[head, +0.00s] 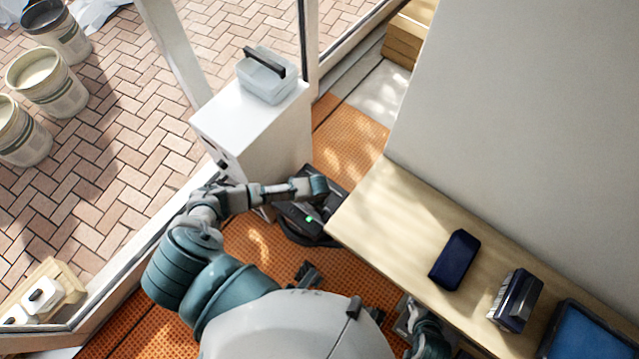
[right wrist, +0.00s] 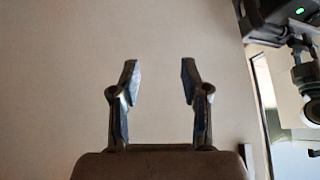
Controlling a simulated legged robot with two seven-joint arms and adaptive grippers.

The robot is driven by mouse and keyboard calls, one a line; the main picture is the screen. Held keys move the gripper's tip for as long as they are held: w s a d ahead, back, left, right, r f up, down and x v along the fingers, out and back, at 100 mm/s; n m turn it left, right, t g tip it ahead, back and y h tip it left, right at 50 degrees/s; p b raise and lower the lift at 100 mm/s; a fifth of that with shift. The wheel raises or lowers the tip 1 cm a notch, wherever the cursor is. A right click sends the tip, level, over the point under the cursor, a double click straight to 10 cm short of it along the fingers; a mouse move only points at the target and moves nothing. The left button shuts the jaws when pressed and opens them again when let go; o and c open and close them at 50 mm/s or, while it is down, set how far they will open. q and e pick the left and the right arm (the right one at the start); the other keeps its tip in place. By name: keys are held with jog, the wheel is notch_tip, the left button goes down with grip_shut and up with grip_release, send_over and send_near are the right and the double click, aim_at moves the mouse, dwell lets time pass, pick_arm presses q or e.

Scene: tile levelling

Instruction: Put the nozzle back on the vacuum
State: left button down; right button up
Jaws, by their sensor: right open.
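A dark vacuum (head: 300,222) with a small green light stands on the orange mat between the white cabinet and the wooden worktop. A dark body with a green light, likely the same vacuum (right wrist: 274,14), shows at the top right of the right wrist view. My left arm reaches over it in the head view; its gripper's fingers cannot be made out. My right gripper (right wrist: 158,82) is open and empty, facing a plain pale surface. A small dark piece (head: 308,274) lies on the mat in front of the vacuum; I cannot tell whether it is the nozzle.
The wooden worktop (head: 375,205) on the right carries a dark blue case (head: 455,259) and a dark box (head: 515,300). A white cabinet (head: 240,115) with a clear handled box (head: 266,75) stands behind my left arm. Orange mat (head: 258,243) shows around the vacuum.

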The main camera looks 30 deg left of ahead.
pick_arm(q)
jog(key=w+a, duration=0.1)
jog(key=w, duration=0.1)
jog(key=w+f+b, duration=0.1)
jog(key=w, duration=0.1)
jog(key=w+a+b, duration=0.1)
jog(key=w, duration=0.1)
jog(key=shift+w+a+f, duration=0.2)
jog(key=shift+a+f, duration=0.05)
jog(key=shift+a, duration=0.05)
jog(key=w, duration=0.1)
jog(key=w+a+b, duration=0.1)
jog(key=shift+w+a+r, duration=0.1)
jog(key=shift+w+a, duration=0.05)
jog(key=shift+w, duration=0.35)
notch_tip(320, 180, down, 3)
jog(key=shift+f+b, duration=0.1)
jog(key=shift+b, duration=0.8)
jog(key=shift+f, duration=0.15)
jog(key=c, duration=1)
grip_release()
jog(key=shift+c, duration=0.2)
pick_arm(e)
jog(key=w+a+r+t+y, duration=0.3)
jog(key=w+a+r+t, duration=0.1)
jog(key=w+r+t, duration=0.6)
jog(key=shift+w+a, duration=0.4)
jog(key=shift+w, duration=0.25)
